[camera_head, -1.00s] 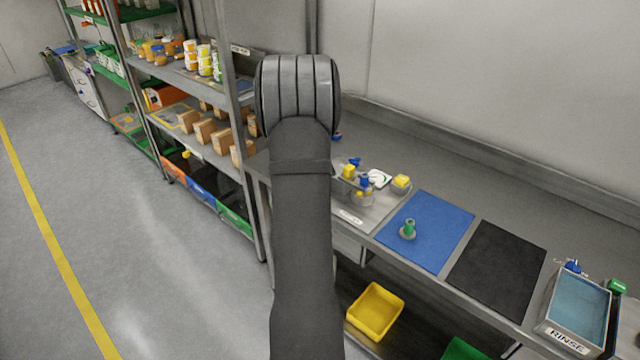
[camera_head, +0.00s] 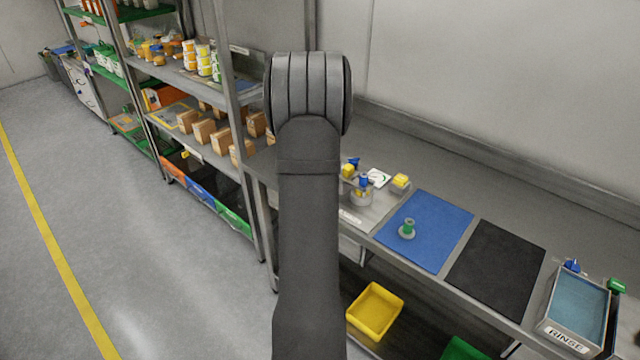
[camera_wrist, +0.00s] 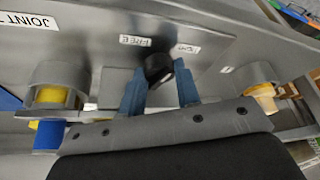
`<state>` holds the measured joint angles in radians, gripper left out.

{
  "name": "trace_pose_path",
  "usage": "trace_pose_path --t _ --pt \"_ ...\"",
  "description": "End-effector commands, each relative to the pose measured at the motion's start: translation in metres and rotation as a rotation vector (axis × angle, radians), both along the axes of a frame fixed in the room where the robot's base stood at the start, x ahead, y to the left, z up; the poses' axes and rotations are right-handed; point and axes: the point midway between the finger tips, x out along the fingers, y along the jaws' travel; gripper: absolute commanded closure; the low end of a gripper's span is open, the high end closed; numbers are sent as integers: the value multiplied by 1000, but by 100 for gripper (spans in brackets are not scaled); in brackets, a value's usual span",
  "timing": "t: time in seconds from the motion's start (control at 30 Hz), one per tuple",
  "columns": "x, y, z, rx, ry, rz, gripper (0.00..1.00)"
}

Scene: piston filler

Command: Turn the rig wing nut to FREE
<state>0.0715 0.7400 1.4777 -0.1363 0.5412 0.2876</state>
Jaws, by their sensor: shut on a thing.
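In the wrist view, the wing nut (camera_wrist: 157,68) shows as a dark, rounded knob on a grey metal panel (camera_wrist: 90,45). A FREE label (camera_wrist: 135,40) is on the panel just to the left of the nut. A second label (camera_wrist: 186,48), too small to read, is just to its right. My gripper (camera_wrist: 160,82) has its two blue-grey fingers on either side of the nut and is shut on it. The nut's exact pointing direction is hard to tell. In the head view, my arm hides the gripper and nut.
A blue block (camera_wrist: 48,136) is at the left. On the bench are a blue mat (camera_head: 440,225), a black mat (camera_head: 497,268) and a rinse tray (camera_head: 575,308).

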Motion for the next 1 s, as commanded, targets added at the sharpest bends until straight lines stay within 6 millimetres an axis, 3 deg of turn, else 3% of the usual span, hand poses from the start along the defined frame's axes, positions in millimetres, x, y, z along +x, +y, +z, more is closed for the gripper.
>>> trace_pose_path --t 0.2,0.23,0.3,0.33,1.0 --pt "0 0 0 0 0 -1 93" --pt "0 0 0 0 0 -1 64" --pt "0 0 0 0 0 -1 51" --pt "0 0 0 0 0 -1 48" --pt "0 -2 0 -3 1 -43 48"
